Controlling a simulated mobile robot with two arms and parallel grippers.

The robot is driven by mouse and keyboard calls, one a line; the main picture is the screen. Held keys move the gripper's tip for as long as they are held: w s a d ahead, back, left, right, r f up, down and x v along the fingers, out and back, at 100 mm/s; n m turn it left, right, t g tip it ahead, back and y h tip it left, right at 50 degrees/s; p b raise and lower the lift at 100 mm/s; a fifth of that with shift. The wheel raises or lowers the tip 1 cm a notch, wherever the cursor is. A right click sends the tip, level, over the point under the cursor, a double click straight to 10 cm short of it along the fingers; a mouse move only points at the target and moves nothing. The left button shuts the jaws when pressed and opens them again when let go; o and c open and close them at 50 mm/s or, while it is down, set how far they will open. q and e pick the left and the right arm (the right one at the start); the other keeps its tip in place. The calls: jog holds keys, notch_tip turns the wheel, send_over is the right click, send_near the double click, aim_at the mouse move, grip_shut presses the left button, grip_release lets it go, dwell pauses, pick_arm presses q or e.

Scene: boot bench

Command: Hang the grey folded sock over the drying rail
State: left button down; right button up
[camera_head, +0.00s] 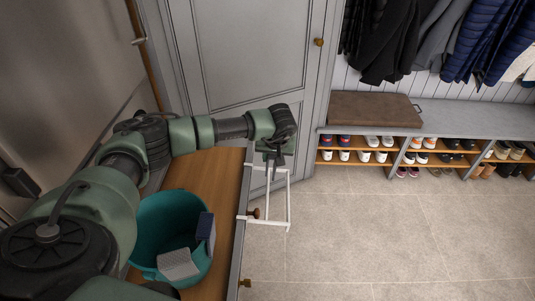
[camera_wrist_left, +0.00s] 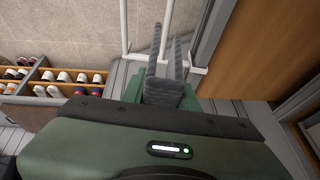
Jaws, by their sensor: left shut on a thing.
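My left gripper (camera_head: 274,150) is above the near end of the white drying rail (camera_head: 288,205), beside the wooden-topped cabinet. It is shut on the grey folded sock (camera_wrist_left: 167,88), which shows in the left wrist view between the green fingers (camera_wrist_left: 163,92). The sock's two ribbed halves hang away from the fingers, spread apart in a narrow V. The white rail (camera_wrist_left: 198,70) shows on both sides of the sock there. Whether the sock touches the rail is unclear, as the sock hides part of the bar. My right gripper is not in view.
A teal tub (camera_head: 150,225) on the wooden top (camera_head: 215,175) holds a light grey cloth (camera_head: 179,264); a dark blue cloth (camera_head: 205,228) is at its right rim. A shoe bench (camera_head: 450,125) with a brown cushion (camera_head: 375,109) stands at the back right. The tiled floor (camera_head: 370,235) is clear.

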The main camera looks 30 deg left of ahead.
pick_arm(q)
jog(key=shift+a+f, duration=0.25)
jog(key=shift+a, duration=0.25)
jog(key=shift+a+f, duration=0.2)
jog(key=shift+a, duration=0.25)
jog(key=shift+s+d+f+b, duration=0.1)
jog(key=shift+f+b, duration=0.95)
jog(key=shift+f, duration=0.2)
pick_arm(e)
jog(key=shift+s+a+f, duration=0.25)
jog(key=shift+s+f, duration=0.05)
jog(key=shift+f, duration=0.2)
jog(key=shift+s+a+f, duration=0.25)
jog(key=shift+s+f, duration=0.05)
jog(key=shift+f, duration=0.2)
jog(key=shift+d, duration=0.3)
pick_arm(q)
jog(key=shift+d, duration=0.15)
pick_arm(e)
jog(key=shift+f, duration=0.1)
pick_arm(q)
jog(key=shift+w+d+b, duration=0.3)
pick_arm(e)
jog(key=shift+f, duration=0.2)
